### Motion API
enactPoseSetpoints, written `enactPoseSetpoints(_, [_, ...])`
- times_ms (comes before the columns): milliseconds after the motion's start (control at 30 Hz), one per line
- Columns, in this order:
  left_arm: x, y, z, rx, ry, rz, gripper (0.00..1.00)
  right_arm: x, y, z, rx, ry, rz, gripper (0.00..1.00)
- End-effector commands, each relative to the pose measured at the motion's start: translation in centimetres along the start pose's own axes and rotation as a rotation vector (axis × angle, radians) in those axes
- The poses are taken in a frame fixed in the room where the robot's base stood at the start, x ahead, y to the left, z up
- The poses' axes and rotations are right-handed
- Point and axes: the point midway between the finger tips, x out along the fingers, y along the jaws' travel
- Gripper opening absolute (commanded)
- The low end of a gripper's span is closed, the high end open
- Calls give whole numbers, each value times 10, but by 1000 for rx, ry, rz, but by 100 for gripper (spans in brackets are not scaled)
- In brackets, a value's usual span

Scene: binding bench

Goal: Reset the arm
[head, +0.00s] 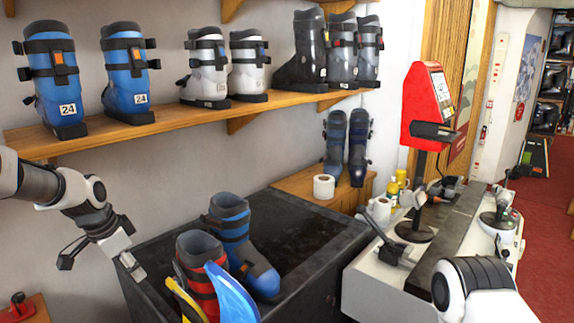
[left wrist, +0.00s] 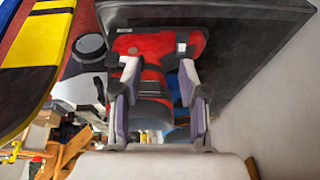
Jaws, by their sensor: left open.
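My left gripper (head: 98,260) hangs at the left of the head view, in the air beside the dark bin. Its two fingers are spread apart with nothing between them. In the left wrist view the fingers (left wrist: 160,95) are also apart, with a red boot (left wrist: 150,55) showing beyond them; they do not hold it. My right arm shows only as a white and black link at the lower right of the head view. Its gripper does not show.
A black bin (head: 310,245) holds a blue boot (head: 230,235), a red boot (head: 200,270) and ski tips. A wooden shelf (head: 190,115) with several boots runs above. A white bench (head: 365,280) with a red device (head: 425,100) stands right. Red floor (head: 550,220) is clear.

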Motion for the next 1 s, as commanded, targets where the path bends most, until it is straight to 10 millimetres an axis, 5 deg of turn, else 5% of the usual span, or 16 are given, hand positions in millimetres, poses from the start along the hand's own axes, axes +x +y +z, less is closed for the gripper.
enactPoseSetpoints(367, [134,81,73,17,-234,201,42,11,0,0,-1,-1,0,0])
enactPoseSetpoints(467, [184,126,113,7,-321,268,42,16,0,0,-1,-1,0,0])
enactPoseSetpoints(600, [252,212,190,-61,-451,337,42,24,0,0,0,-1,0,0])
enactPoseSetpoints(700, [280,277,249,-146,-530,345,42,28,0,0,0,-1,0,0])
enactPoseSetpoints(833, [285,361,324,-338,-591,272,42,34,0,0,-1,-1,0,0])
enactPoseSetpoints(900, [274,374,334,-469,-543,176,42,33,0,0,-1,-1,0,0])
enactPoseSetpoints(1000, [268,366,325,-642,-422,54,42,32,0,0,-1,-1,0,0])
